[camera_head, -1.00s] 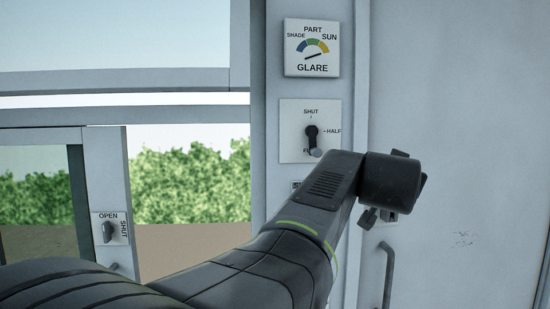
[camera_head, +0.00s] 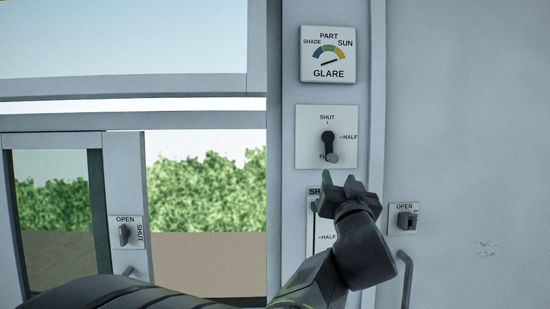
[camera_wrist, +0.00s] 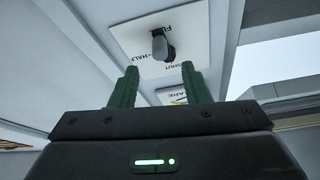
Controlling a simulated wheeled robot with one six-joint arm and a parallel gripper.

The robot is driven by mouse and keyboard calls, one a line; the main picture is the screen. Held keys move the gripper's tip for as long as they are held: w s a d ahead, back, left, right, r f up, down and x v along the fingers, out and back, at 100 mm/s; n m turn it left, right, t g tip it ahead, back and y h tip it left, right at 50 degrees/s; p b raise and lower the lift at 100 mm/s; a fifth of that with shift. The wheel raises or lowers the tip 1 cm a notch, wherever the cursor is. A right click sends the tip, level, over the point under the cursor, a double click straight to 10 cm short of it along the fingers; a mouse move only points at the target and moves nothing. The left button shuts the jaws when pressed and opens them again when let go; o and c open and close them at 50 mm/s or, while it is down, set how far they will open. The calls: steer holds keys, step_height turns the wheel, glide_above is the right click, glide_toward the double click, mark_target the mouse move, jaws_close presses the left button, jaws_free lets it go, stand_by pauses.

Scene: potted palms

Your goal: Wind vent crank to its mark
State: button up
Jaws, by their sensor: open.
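The vent crank (camera_head: 329,145) is a dark arm with a grey knob on a white plate (camera_head: 307,137) marked SHUT at the top and HALF at the right. Its arm points down, with the knob beside a partly covered label starting with F. My gripper (camera_head: 339,177) is open and empty just below the plate, apart from the knob. In the wrist view the plate appears upside down; the crank (camera_wrist: 161,46) lies beyond and between my two green fingers (camera_wrist: 158,80).
A GLARE gauge (camera_head: 328,72) above has its needle toward the yellow SUN side. A second plate (camera_head: 321,262) marked HALF is below, partly behind my gripper. OPEN/SHUT latch (camera_head: 125,234) is on the left, another latch (camera_head: 406,220) and a door handle (camera_head: 406,280) on the right.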

mark_target(331, 159)
steer(key=p+x, duration=0.2)
steer(key=x, duration=0.8)
steer(key=shift+w, duration=0.35)
steer(key=c, duration=0.9)
